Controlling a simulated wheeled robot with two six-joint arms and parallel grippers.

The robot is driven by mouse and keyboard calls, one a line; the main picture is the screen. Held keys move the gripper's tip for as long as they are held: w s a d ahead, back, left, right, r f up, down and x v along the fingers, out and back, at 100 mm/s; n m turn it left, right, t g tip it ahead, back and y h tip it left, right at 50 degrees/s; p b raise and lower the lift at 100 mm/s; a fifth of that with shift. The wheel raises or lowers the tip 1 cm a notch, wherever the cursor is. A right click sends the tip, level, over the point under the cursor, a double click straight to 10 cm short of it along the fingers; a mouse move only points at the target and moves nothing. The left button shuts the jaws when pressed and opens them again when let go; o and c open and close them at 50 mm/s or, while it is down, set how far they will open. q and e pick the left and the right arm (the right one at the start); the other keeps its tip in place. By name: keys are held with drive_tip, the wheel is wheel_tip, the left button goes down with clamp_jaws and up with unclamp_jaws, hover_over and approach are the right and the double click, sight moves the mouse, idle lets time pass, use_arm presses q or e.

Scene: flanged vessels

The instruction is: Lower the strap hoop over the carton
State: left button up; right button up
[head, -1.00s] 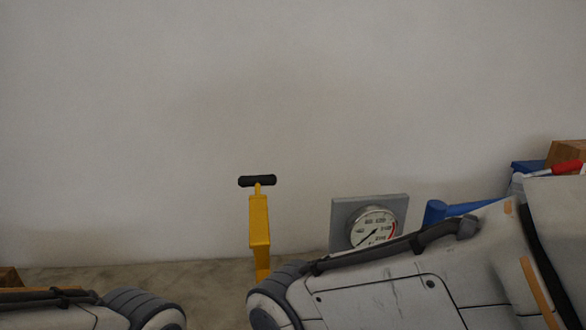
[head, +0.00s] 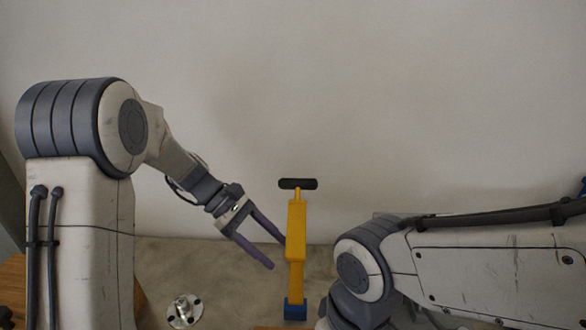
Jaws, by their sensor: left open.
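Neither the strap hoop nor the carton can be made out in the head view. My left gripper (head: 276,254) is open, its two purple-grey fingers pointing down and to the right. Nothing shows between the fingers. One fingertip is close to the left side of a yellow upright tool (head: 297,232) with a black crossbar handle and a blue foot; whether they touch I cannot tell. My right arm comes in from the right, and its gripper is not in view.
A metal flanged fitting (head: 184,310) stands on the grey-brown surface (head: 222,270), below and left of my left gripper. A brown wooden piece (head: 12,285) shows at the lower left. A plain pale wall (head: 400,80) is behind.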

sight(292, 183)
use_arm(q)
drive_tip(key=w+a+r+n+t+h+p, duration=0.1)
drive_tip(key=w+a+r+n+h, duration=0.25)
drive_tip(key=w, duration=0.25)
drive_tip(key=w+a+r+n+t+h+p, duration=0.1)
drive_tip(key=w+a+r+n+t+h, duration=0.15)
drive_tip(key=w+r+h, duration=0.3)
drive_tip(key=shift+n+g, duration=0.3)
drive_tip(key=shift+g, duration=0.05)
drive_tip(key=d+p, duration=0.1)
drive_tip(key=d, duration=0.2)
drive_tip(key=d+p, duration=0.1)
drive_tip(key=d, duration=0.2)
drive_tip(key=d+f+p, duration=0.1)
drive_tip(key=d, duration=0.2)
drive_tip(key=shift+w, duration=0.25)
drive_tip(key=shift+d+f, duration=0.15)
drive_tip(key=shift+d, duration=0.35)
clamp_jaws()
